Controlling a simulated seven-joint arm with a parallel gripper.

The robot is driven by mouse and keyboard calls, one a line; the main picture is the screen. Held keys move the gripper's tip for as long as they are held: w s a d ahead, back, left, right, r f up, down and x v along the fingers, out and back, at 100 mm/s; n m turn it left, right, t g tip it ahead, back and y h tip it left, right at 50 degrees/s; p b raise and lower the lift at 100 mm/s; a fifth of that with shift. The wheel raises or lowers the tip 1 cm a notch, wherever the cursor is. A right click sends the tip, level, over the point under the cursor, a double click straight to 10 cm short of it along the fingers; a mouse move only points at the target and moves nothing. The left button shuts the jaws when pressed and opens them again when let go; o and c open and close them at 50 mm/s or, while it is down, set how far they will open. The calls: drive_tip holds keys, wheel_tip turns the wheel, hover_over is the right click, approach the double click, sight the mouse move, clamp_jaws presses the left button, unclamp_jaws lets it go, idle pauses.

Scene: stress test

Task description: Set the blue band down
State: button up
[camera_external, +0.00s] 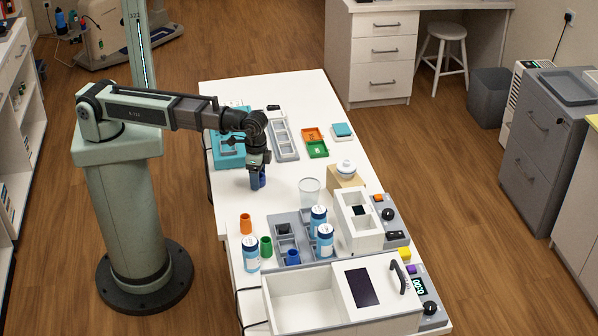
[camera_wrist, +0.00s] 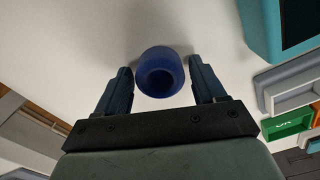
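The blue band (camera_wrist: 160,72) is a short dark blue ring with an open middle. In the wrist view it sits between the two fingertips of my gripper (camera_wrist: 161,75), which appear to press on it from both sides. In the external view my gripper (camera_external: 257,180) points down over the white table (camera_external: 235,205), and the blue band (camera_external: 262,178) shows partly behind a finger. It is low over the table or on it; I cannot tell whether it touches.
Near the front stand an orange band (camera_external: 246,224), a green band (camera_external: 266,246), another blue piece (camera_external: 293,257) and several white-and-blue jars. A clear cup (camera_external: 309,190) stands to the right. A teal box (camera_external: 226,150) is behind my gripper.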

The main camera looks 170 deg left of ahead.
drive_tip(key=shift+o, duration=0.2)
wheel_tip(320, 180, up, 12)
drive_tip(key=shift+r, duration=0.15)
idle(0.7)
idle(0.5)
